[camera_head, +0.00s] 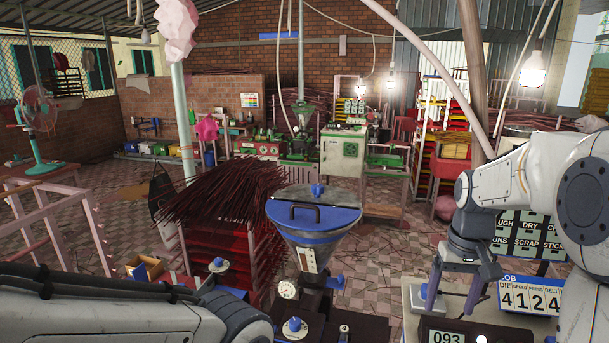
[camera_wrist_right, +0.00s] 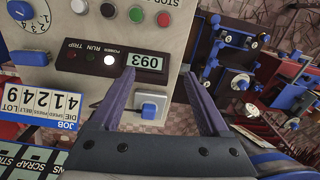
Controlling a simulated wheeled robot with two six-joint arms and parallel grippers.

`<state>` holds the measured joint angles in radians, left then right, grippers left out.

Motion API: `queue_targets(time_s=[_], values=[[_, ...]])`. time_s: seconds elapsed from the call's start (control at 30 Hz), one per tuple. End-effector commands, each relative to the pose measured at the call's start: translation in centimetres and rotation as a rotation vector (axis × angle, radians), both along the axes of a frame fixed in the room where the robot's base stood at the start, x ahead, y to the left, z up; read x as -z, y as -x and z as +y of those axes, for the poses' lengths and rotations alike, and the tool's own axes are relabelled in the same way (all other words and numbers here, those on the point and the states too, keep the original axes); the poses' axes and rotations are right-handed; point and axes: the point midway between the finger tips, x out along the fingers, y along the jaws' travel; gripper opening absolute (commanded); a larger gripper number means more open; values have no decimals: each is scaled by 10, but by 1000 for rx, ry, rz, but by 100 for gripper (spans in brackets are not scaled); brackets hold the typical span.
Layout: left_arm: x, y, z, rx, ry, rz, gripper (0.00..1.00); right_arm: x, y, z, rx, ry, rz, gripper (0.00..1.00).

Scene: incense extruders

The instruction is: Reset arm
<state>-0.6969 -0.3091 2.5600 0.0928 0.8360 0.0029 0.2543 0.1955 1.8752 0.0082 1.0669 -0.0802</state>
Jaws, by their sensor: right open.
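My right gripper (camera_head: 452,296) hangs at the right in the head view, its two purple-grey fingers pointing down and apart. It also shows in the right wrist view (camera_wrist_right: 159,76), open with nothing between the fingertips. Below it is a control panel (camera_wrist_right: 95,25) with a display (camera_wrist_right: 140,62) reading 093; the display also shows in the head view (camera_head: 447,337). A blue square control on a white plate (camera_wrist_right: 149,110) lies between the fingers in the wrist view; contact cannot be told. My left arm enters at the lower left of the head view; its gripper is not visible.
A blue-lidded hopper (camera_head: 314,208) stands in the middle, with a gauge (camera_head: 288,290) below. Dark red sticks (camera_head: 225,190) lie on a red rack left of it. A number board (camera_head: 531,298) stands beside the panel. Tiled floor is open farther back.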

Motion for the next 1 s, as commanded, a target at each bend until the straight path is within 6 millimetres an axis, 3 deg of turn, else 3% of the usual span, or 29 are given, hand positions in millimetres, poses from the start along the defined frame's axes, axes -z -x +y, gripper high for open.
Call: queue_targets(time_s=[0.17,0.37,0.53,0.7,0.83,1.0], values=[[5,0,0,0,1,-1,0,4,10,38,-83,-7,-7,79],[11,0,0,1,1,-1,0,13,35,98,-223,-17,-16,79],[20,0,0,1,1,-1,0,28,81,160,-401,-34,-26,79],[31,0,0,2,1,-1,0,52,156,211,-628,-58,-33,79],[35,0,0,2,1,-1,0,66,197,225,-747,-71,-34,79],[37,0,0,2,1,-1,0,74,220,230,-811,-78,-34,79]])
